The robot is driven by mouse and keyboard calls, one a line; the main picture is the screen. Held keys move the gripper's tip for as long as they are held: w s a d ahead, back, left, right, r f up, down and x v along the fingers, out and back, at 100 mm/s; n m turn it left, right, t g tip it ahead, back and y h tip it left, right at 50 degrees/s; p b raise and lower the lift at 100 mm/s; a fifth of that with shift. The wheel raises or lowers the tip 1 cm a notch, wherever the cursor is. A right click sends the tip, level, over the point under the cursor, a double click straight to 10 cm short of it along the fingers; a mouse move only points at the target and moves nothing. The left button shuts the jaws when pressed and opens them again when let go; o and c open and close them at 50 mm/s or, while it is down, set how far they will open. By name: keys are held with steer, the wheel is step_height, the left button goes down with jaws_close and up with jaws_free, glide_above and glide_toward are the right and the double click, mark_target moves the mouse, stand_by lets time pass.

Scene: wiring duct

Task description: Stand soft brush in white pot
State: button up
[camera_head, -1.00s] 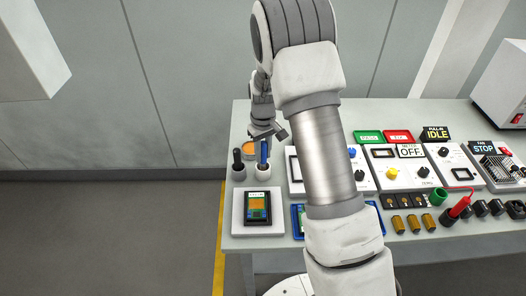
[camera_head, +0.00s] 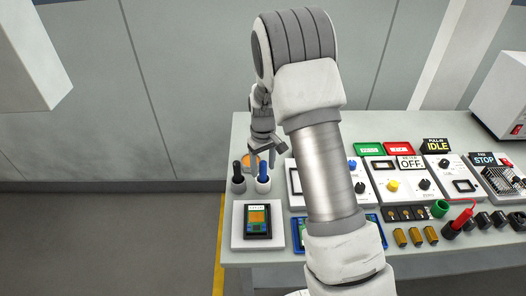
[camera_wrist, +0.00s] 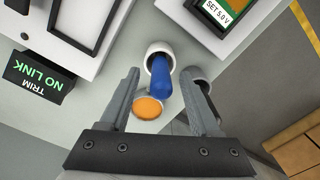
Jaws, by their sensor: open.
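A blue-handled brush (camera_head: 262,168) stands in the white pot (camera_head: 263,185) at the table's left end. Its bristles are hidden in the pot. In the wrist view, the blue handle (camera_wrist: 161,80) leans a little from the white pot (camera_wrist: 157,50) toward my gripper. My gripper (camera_wrist: 160,73) is open, with one finger on each side of the handle in the picture and gaps beside it. In the head view, my gripper (camera_head: 268,146) is just above the brush.
A dark-handled tool (camera_head: 237,169) stands in a grey pot (camera_head: 238,185) close on the left. An orange disc (camera_wrist: 147,107) lies behind the white pot. A device on a white plate (camera_head: 258,222) is in front. Panels and instruments fill the table to the right.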

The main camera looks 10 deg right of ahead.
step_height(320, 180, up, 17)
stand_by(0.4)
steer(key=shift+r, duration=0.1)
steer(key=s+r+m+t, duration=0.1)
steer(key=s+r+t, duration=0.1)
steer(key=s+r, duration=0.65)
steer(key=s+r+m+t, duration=0.2)
steer(key=s+r, duration=0.2)
steer(key=s, duration=0.9)
steer(key=s+f+t, duration=0.1)
steer(key=s+f, duration=0.1)
steer(key=s, duration=0.5)
steer(key=shift+f+m+t, duration=0.15)
steer(key=shift+m+t, duration=0.15)
steer(key=shift+m, duration=0.1)
